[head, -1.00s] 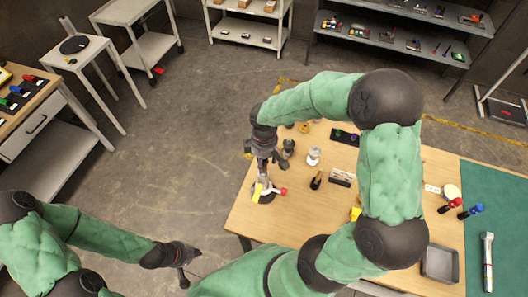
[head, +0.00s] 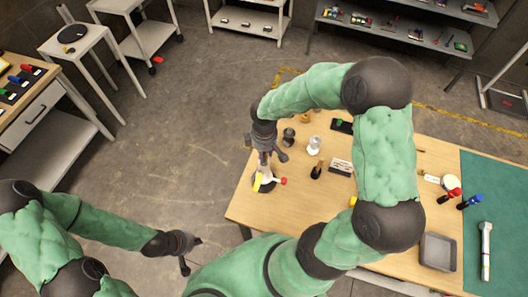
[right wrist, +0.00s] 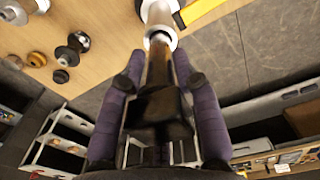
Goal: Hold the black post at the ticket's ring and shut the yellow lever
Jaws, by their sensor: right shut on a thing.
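My right gripper (head: 265,158) points down over a station at the left end of the wooden table. In the right wrist view its purple-padded fingers (right wrist: 157,75) are shut on a dark post (right wrist: 160,62), with a pale ring (right wrist: 160,38) beyond the fingertips. The yellow lever (head: 257,182) shows at the station's left side, and part of it is at the top of the wrist view (right wrist: 200,10). A red knob (head: 283,181) sticks out to the right. My left gripper (head: 191,254) is open and empty over the floor, apart from the table.
On the table (head: 290,215) stand a dark post (head: 289,136), a white-topped post (head: 314,146), a black piece (head: 317,171) and a small white-faced block (head: 341,167). My right arm hides the table's middle. A grey tray (head: 438,251) lies at the right. The front left is clear.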

